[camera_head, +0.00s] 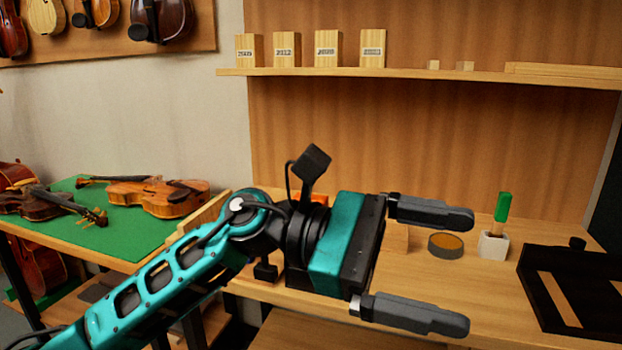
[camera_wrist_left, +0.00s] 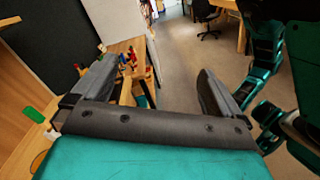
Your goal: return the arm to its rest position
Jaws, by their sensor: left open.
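My left arm (camera_head: 170,290) is teal and comes in from the lower left in the head view, reaching across the front of the wooden bench. Its left gripper (camera_head: 445,268) is open, with two dark fingers pointing right and nothing between them. In the left wrist view the same gripper (camera_wrist_left: 158,95) shows its fingers spread wide, with floor and a bench end beyond. My right gripper is not clearly seen in either view.
The bench (camera_head: 490,300) holds a round tin (camera_head: 446,245), a green-handled tool in a white block (camera_head: 493,245) and a black frame (camera_head: 535,285). A shelf (camera_head: 420,75) with labelled wooden blocks runs above. Violins lie on a green mat (camera_head: 130,238) at left.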

